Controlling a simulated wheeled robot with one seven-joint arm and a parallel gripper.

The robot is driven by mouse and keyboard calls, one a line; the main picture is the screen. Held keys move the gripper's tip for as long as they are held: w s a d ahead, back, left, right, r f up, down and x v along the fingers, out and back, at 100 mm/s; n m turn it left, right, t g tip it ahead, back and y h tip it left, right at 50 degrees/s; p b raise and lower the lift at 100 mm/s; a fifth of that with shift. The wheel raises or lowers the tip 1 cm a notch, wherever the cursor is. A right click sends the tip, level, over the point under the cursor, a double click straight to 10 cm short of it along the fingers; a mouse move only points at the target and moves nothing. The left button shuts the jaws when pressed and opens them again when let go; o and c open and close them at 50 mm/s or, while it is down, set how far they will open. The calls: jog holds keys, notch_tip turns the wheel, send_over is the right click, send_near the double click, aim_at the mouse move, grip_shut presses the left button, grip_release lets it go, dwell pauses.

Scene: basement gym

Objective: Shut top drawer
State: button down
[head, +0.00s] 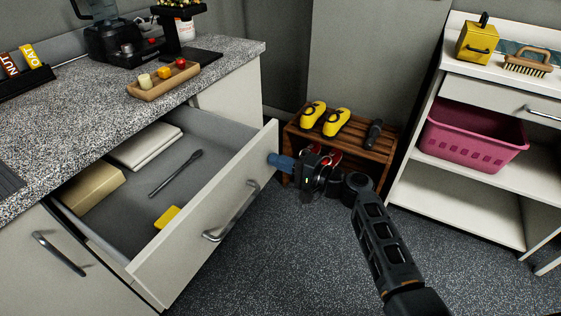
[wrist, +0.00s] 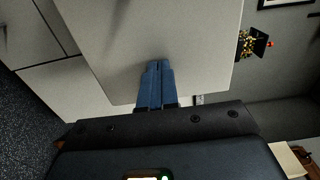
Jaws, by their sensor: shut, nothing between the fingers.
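The top drawer (head: 205,215) is pulled far out from under the speckled counter. Its pale front panel has a curved metal handle (head: 232,212). Inside lie a cream box, a pale flat stack, a dark slim utensil and a yellow item. My gripper (head: 274,161) is shut and empty, with its blue fingers at the outer face of the drawer front, near its far upper corner. In the wrist view the shut blue fingertips (wrist: 157,66) point at the pale panel (wrist: 160,30). I cannot tell for sure whether they touch it.
A wooden rack (head: 345,147) with yellow shoes stands behind my gripper. On the right is a white shelf unit (head: 470,190) with a pink basket (head: 473,135). The counter (head: 100,120) holds a small tray (head: 163,80) and a coffee machine. The dark floor before the drawer is clear.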

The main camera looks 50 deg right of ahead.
jog(key=b+x, duration=1.5)
jog(key=x, duration=1.2)
jog(key=shift+w+a+f, duration=0.15)
jog(key=shift+w+f, duration=0.05)
jog(key=shift+w, duration=0.05)
jog(key=shift+w+a+r+b, duration=0.1)
jog(key=shift+w+a+b, duration=0.05)
jog(key=shift+w+b, duration=0.4)
jog(key=shift+w+a+r, duration=0.1)
jog(key=shift+w+r, duration=0.2)
